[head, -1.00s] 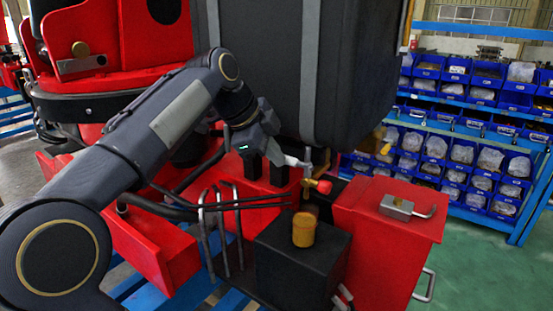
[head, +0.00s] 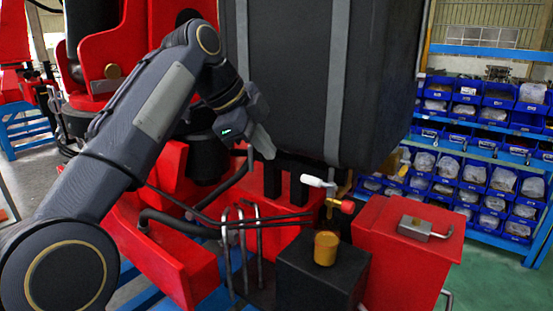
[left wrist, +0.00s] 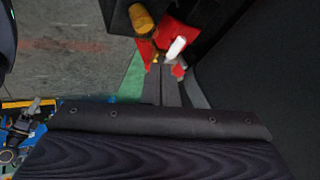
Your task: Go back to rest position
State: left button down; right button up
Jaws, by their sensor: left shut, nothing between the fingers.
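My left gripper (head: 266,151) is shut and empty in the head view. It hangs in front of the big dark box of the crane, above and left of a small valve with a white lever (head: 318,182) and a red knob (head: 347,206). A visible gap separates the fingertips from the lever. In the left wrist view my left gripper (left wrist: 167,70) shows its grey fingers pointing up the picture, with the white lever (left wrist: 177,48) and red knob (left wrist: 178,71) near the tips. My right gripper is not in view.
A black box with a yellow cap (head: 326,248) and a red box (head: 390,270) with a metal latch (head: 420,229) stand below the valve. Bent dark rods (head: 244,245) rise left of them. The large dark box (head: 290,75) is close behind my gripper. Blue bin shelves (head: 480,130) stand at right.

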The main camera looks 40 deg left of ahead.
pick_arm(q)
jog(key=shift+s+a+r, duration=0.15)
jog(key=shift+s+r, duration=0.05)
jog(key=shift+r, duration=0.15)
jog(key=s+d+f+n, duration=0.5)
jog(key=f, duration=0.5)
jog(key=s+d+f+n, duration=0.5)
jog(key=d+f, duration=0.1)
jog(key=f, duration=0.5)
jog(key=s+d+f+n+h, duration=0.1)
jog(key=s+d+f+n, duration=0.4)
jog(key=f, duration=0.5)
jog(key=shift+d+f+g, duration=0.15)
jog(key=shift+d+g, duration=0.25)
jog(key=shift+d, duration=0.05)
jog(key=shift+w, duration=0.1)
